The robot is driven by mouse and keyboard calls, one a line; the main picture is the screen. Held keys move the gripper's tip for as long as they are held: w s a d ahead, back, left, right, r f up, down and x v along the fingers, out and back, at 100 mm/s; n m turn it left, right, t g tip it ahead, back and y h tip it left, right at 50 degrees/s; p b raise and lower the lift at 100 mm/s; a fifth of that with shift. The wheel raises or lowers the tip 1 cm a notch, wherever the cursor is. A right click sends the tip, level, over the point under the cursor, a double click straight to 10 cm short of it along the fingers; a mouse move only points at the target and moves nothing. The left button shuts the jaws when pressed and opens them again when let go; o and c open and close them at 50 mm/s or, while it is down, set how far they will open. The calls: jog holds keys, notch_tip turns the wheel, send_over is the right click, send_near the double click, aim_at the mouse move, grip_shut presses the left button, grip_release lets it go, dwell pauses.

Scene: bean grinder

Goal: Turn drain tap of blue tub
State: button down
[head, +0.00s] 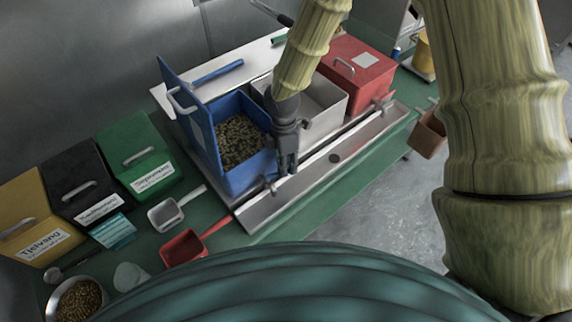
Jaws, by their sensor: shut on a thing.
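The blue tub (246,180) stands open on the bench, full of dark beans or pellets (238,142). Its blue lid (185,98) is tilted up at the left. A small metal drain tap (270,186) shows low at the tub's front, above the metal trough (300,182). My gripper (287,170) points down just in front of the tub's right front corner, beside the tap. Its fingers are close together and shut on what appears to be the tap's handle; the grip itself is largely hidden by the fingers.
A white tub (322,100) stands right of the blue one, close behind my gripper. A red box (357,72) is beyond it. Green (137,153), black and yellow boxes stand at left. A red scoop (184,247) and white scoop (165,214) lie in front.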

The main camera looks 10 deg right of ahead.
jog(key=c, duration=1.5)
grip_release()
jog(key=r, duration=0.4)
jog(key=w+r, duration=0.1)
jog(key=r, duration=0.3)
jog(key=w+r, duration=0.1)
jog(key=r, duration=0.2)
jog(key=shift+w+a+r, duration=0.1)
jog(key=shift+w+r, duration=0.1)
jog(key=shift+r, duration=0.2)
